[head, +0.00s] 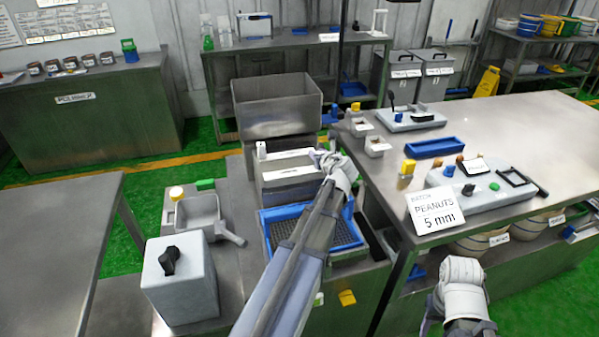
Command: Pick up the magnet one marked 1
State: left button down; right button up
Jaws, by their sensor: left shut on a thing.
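My left gripper (319,157) is at the right edge of a grey box with white labels (290,170), below the large open steel hopper (277,107). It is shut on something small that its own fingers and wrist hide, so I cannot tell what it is. I cannot make out a magnet or a mark 1 anywhere in the head view. Part of my right arm shows at the lower right, beside the steel table, but its gripper fingers do not show.
A blue-rimmed mesh tray (272,246) lies below my left arm. A grey box with a black knob (180,278) and a small grey pan (199,212) stand left. The steel table (530,130) on the right carries a control box, a PEANUTS sign (434,210) and a blue tray (434,147).

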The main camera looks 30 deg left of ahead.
pick_arm(q)
notch_tip(320, 180, up, 10)
jog(key=p, duration=1)
